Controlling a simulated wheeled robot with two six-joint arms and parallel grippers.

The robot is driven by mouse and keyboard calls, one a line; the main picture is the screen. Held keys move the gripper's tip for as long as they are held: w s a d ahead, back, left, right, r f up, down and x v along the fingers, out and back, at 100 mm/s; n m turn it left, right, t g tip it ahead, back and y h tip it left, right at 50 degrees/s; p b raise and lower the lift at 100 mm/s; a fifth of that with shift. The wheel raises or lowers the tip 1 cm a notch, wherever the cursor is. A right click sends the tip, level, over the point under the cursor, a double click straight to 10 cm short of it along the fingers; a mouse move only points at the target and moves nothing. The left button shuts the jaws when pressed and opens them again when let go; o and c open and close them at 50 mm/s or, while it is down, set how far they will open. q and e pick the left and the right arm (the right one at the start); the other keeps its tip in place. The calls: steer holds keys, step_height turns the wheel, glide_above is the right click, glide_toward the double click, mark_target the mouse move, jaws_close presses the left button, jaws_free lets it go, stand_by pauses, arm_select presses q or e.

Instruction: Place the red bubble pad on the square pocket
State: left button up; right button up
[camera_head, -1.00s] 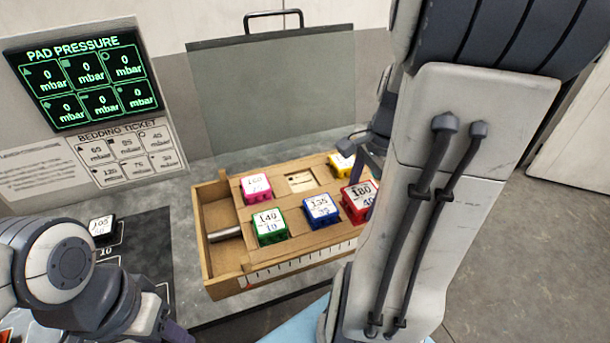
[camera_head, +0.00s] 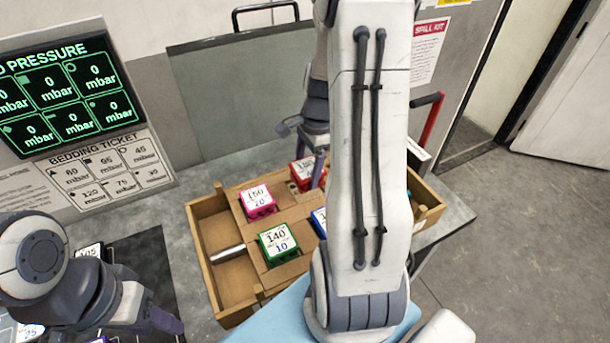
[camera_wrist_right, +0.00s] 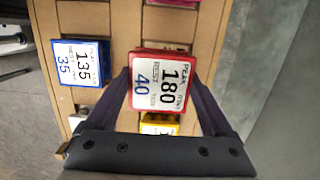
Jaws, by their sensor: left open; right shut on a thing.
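The red bubble pad (camera_head: 302,172), labelled 180 and 40, is between the fingers of my right gripper (camera_wrist_right: 160,88), which is shut on it. The pad also shows in the right wrist view (camera_wrist_right: 158,82), label up, over the far part of the wooden tray (camera_head: 215,285). The square pocket is not visible; the pad and my right arm cover that part of the tray. I cannot tell whether the pad touches the tray. My left gripper (camera_head: 164,322) is open at the lower left, away from the tray.
The pink pad (camera_head: 258,201) and green pad (camera_head: 278,243) sit in the tray. The blue pad (camera_wrist_right: 82,62) and yellow pad (camera_wrist_right: 158,124) are near the red one. My right arm hides the tray's right part. A pressure screen (camera_head: 70,90) stands behind left.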

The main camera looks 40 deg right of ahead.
steer(key=shift+w+f, duration=0.5)
steer(key=shift+f+p, duration=0.3)
steer(key=shift+f, duration=1.55)
steer(key=shift+f, duration=0.15)
steer(key=o, duration=1.1)
steer(key=shift+s, duration=0.1)
